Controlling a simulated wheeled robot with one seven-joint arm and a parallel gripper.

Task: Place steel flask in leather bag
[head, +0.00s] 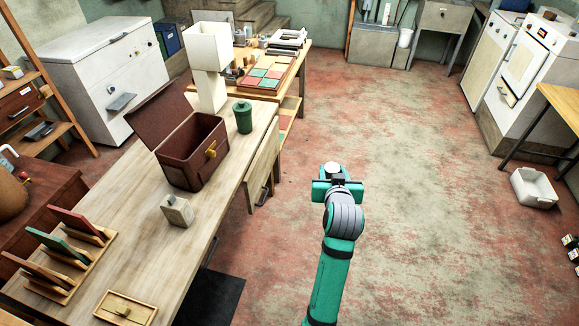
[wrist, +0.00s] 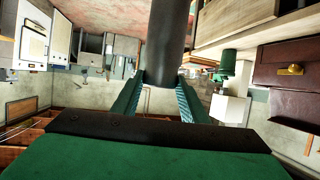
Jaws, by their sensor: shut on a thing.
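The steel flask shows as a dark grey cylinder (wrist: 167,38) between my fingers in the wrist view. In the head view only its pale round top (head: 333,168) shows above my gripper (head: 337,181). My gripper (wrist: 162,84) is shut on the flask and holds it over the open floor, right of the long table. The brown leather bag (head: 184,167) stands on that table, left of my gripper and well apart from it. Its lid is swung open to the left and a gold clasp is on its front. The bag also shows at the right of the wrist view (wrist: 282,55).
A green lidded canister (head: 243,118) and white lamp (head: 211,48) stand behind the bag. A pale block (head: 178,211), wooden rack (head: 62,262) and small tray (head: 126,309) are nearer. An open drawer or flap (head: 263,163) juts from the table's right side.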

